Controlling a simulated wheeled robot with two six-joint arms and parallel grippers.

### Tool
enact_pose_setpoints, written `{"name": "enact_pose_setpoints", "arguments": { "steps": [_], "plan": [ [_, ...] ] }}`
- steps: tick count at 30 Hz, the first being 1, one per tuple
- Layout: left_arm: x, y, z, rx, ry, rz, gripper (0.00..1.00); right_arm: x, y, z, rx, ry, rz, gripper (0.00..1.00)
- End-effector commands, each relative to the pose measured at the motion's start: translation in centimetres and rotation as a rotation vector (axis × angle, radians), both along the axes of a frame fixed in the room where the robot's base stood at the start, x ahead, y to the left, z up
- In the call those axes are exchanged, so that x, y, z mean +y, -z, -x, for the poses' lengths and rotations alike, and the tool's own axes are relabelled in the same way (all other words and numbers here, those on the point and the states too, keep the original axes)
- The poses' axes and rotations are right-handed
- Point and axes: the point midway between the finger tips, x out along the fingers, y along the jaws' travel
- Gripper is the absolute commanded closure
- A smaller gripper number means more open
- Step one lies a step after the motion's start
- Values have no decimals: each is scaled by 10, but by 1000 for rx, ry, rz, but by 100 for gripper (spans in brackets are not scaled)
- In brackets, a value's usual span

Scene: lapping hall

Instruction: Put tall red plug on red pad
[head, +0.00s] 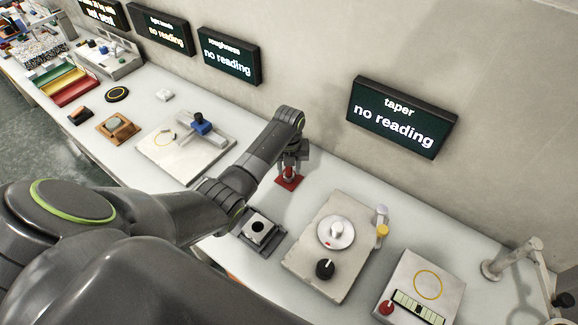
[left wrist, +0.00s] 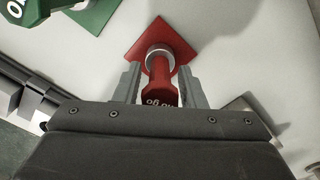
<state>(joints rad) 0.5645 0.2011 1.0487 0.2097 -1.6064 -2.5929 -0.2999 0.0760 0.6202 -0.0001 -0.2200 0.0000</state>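The tall red plug (left wrist: 160,75) has a red handle with white lettering and a silver collar at its far end. In the left wrist view it appears to stand on the red pad (left wrist: 182,40). In the head view the plug (head: 290,173) shows under my left gripper (head: 292,160), above the red pad (head: 287,184). My left gripper (left wrist: 160,78) has one finger on each side of the handle, with a visible gap to it, so it is open around the plug. My right gripper is not in view.
A green pad (left wrist: 98,15) and a green lettered part (left wrist: 28,8) lie beside the red pad. A dark holder (head: 262,232) and a plate with a round dial (head: 322,262) stand nearby. A taper display (head: 402,117) hangs on the wall.

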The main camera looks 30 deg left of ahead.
Motion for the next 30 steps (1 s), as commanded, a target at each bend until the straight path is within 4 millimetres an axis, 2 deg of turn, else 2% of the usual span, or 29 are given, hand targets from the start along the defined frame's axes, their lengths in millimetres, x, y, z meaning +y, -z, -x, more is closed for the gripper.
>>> {"name": "enact_pose_setpoints", "arguments": {
  "steps": [1, 3, 11, 16, 20, 30],
  "plan": [
    [0, 0, 0, 0, 0, 0, 56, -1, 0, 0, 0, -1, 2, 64],
    [0, -1, 0, 0, 0, 0, 50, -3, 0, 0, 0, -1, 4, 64],
    [0, -2, 0, -1, 0, 0, 50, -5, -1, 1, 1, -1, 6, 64],
    [0, -12, -1, -4, 1, 0, 50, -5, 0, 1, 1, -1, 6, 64],
    [0, -32, -1, -6, 1, -1, 50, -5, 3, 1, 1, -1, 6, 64],
    [1, -99, -1, -6, 1, -1, 50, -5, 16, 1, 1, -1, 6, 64]
  ]
}}
